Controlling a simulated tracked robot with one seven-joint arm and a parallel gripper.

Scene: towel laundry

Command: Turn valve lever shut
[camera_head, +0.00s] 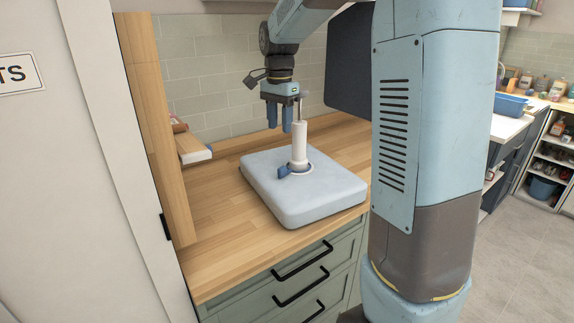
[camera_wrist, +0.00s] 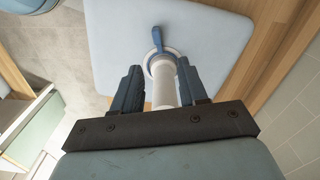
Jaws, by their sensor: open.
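The valve stands on a pale blue-grey block (camera_head: 265,185) on the wooden counter. It has an upright white pipe (camera_head: 299,145) and a blue lever (camera_head: 284,171) at the pipe's foot. In the head view the lever points to the left; in the wrist view the lever (camera_wrist: 157,38) shows beyond the pipe (camera_wrist: 164,88). My gripper (camera_head: 287,118) points down beside the top of the pipe. In the wrist view the fingers of my gripper (camera_wrist: 163,92) are apart, with the pipe seen between them. The lever is clear of the fingers, lower down near the block.
The wooden counter (camera_head: 215,215) has free room left of and in front of the block. A tiled wall (camera_head: 215,70) stands behind it. A wooden panel (camera_head: 158,130) and small shelf (camera_head: 193,150) are at the left. A dark panel (camera_head: 348,60) hangs behind my arm.

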